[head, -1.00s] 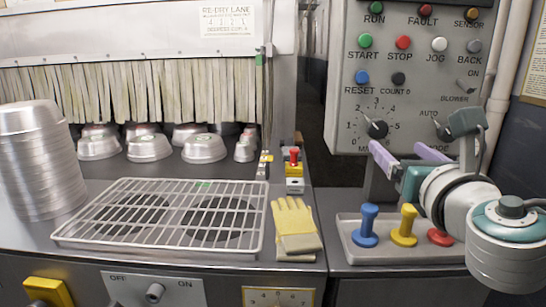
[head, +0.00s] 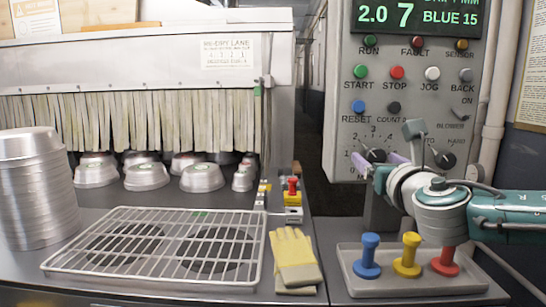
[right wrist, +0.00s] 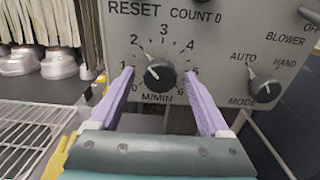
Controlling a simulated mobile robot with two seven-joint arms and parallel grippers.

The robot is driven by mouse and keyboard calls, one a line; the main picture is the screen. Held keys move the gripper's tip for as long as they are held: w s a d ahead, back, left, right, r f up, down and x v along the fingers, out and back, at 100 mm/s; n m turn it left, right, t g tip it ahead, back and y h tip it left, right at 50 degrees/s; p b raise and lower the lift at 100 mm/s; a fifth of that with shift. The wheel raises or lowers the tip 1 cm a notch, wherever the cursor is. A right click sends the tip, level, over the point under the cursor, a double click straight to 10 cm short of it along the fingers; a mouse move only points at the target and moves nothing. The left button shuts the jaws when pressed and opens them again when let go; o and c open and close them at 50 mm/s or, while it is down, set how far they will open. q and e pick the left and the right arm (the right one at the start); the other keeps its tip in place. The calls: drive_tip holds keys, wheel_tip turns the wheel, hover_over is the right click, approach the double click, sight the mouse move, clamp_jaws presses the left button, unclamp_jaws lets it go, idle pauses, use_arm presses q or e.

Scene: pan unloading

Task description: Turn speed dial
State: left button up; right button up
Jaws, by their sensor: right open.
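In the right wrist view the right gripper (right wrist: 156,75) frames the knob, with visible gaps on both sides. I cannot tell how far the tips reach around it. My left gripper is out of view.
The panel's display (head: 418,17) reads 2.0, 7 and BLUE 15. The mode knob (right wrist: 264,88) is right of the dial. Below are a tray (head: 425,285) with blue, yellow and red handled pieces, yellow gloves (head: 294,258), a wire rack (head: 155,245) and stacked pans (head: 30,190).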

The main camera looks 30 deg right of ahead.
clamp_jaws()
idle(0.5)
drive_tip(key=m+b, duration=0.1)
drive_tip(key=m, duration=0.2)
drive_tip(key=shift+f+m, duration=0.1)
drive_tip(key=shift+m, duration=0.3)
drive_tip(key=m+b, duration=0.2)
drive_tip(key=m, duration=0.2)
drive_tip(key=shift+m, duration=0.4)
idle(0.4)
unclamp_jaws()
drive_tip(key=shift+a, duration=0.1)
